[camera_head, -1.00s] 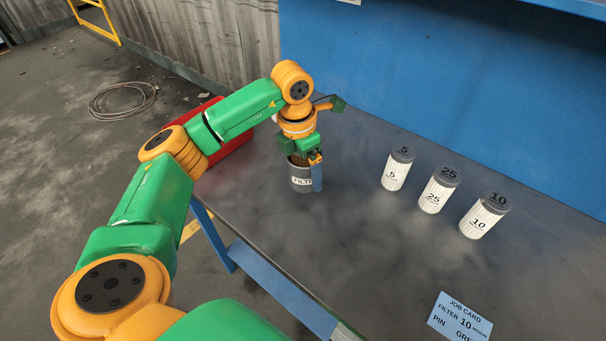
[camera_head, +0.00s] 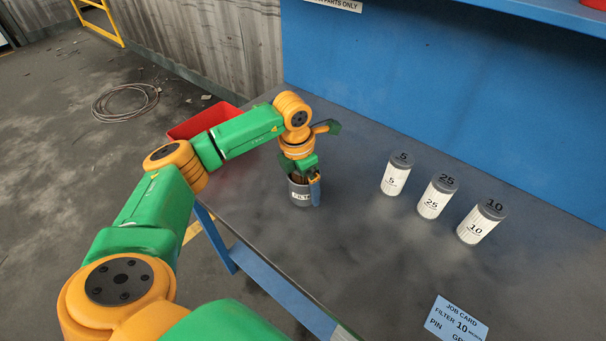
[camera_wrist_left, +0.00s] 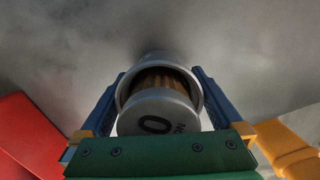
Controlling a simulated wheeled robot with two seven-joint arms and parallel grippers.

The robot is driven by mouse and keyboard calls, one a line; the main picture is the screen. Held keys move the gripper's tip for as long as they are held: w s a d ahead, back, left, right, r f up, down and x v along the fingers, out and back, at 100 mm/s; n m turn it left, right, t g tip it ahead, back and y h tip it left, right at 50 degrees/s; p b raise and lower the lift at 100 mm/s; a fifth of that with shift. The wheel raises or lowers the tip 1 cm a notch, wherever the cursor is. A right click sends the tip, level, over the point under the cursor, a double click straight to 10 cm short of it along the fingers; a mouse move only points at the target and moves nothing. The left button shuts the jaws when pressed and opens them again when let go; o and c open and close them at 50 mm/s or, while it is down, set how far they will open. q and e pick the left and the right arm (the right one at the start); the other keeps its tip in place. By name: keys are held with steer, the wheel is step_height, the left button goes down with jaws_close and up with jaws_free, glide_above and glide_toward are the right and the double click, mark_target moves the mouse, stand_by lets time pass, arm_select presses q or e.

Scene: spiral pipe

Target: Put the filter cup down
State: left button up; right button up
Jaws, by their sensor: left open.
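The filter cup (camera_head: 300,198) is a grey cylinder with a white FILTER label, upright on the grey bench near its left edge. My left gripper (camera_head: 304,178) points down over it from above, its jaws open on either side of the cup. In the left wrist view the cup (camera_wrist_left: 193,84) sits between the two blue fingers (camera_wrist_left: 160,100). A brown pleated filter with a pale end cap (camera_wrist_left: 158,115) bearing a dark 0 shows in the cup's mouth. Whether the fingers still touch the cup I cannot tell. My right gripper is not in view.
Three filters marked 5 (camera_head: 396,174), 25 (camera_head: 437,197) and 10 (camera_head: 481,221) stand in a row to the right. A blue job card (camera_head: 456,318) lies at the front. A red bin (camera_head: 207,118) is behind my left arm. The middle of the bench (camera_head: 365,240) is clear.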

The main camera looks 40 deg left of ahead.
arm_select(q)
steer(key=r, duration=0.4)
steer(key=s+r+b, duration=0.1)
steer(key=r, duration=0.3)
steer(key=r+b, duration=0.1)
steer(key=r, duration=0.2)
steer(key=shift+s+a+r, duration=0.15)
steer(key=shift+a+r, duration=0.1)
steer(key=shift+r, duration=0.15)
